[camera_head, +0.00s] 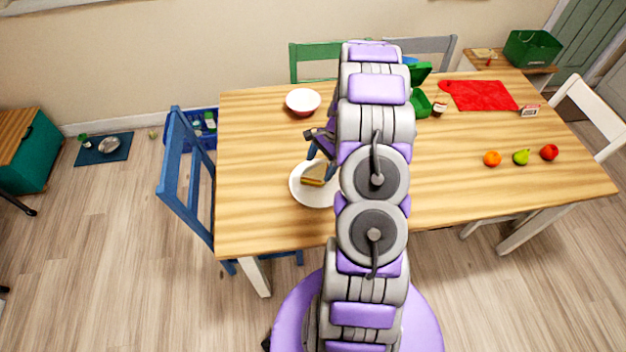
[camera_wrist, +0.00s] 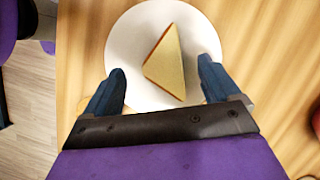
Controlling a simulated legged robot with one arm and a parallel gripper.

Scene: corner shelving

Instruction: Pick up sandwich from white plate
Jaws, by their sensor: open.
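The sandwich (camera_head: 313,175) is a wedge lying on the white plate (camera_head: 304,195) near the left part of the wooden table. In the wrist view the sandwich (camera_wrist: 166,64) shows its pale triangular face and a brown crust edge, on the white plate (camera_wrist: 124,43). My gripper (camera_wrist: 161,72) is open and empty above the plate, with its two blue fingers to the left and right of the sandwich. In the head view my gripper (camera_head: 319,158) is at the far side of the plate, partly hidden by my arm. I cannot tell its exact height.
A red and white bowl (camera_head: 303,101) stands behind the plate. An orange (camera_head: 492,159), a pear (camera_head: 521,157) and an apple (camera_head: 550,152) lie on the right. A red cloth (camera_head: 480,95) lies farther back. A blue chair (camera_head: 185,170) stands at the table's left edge.

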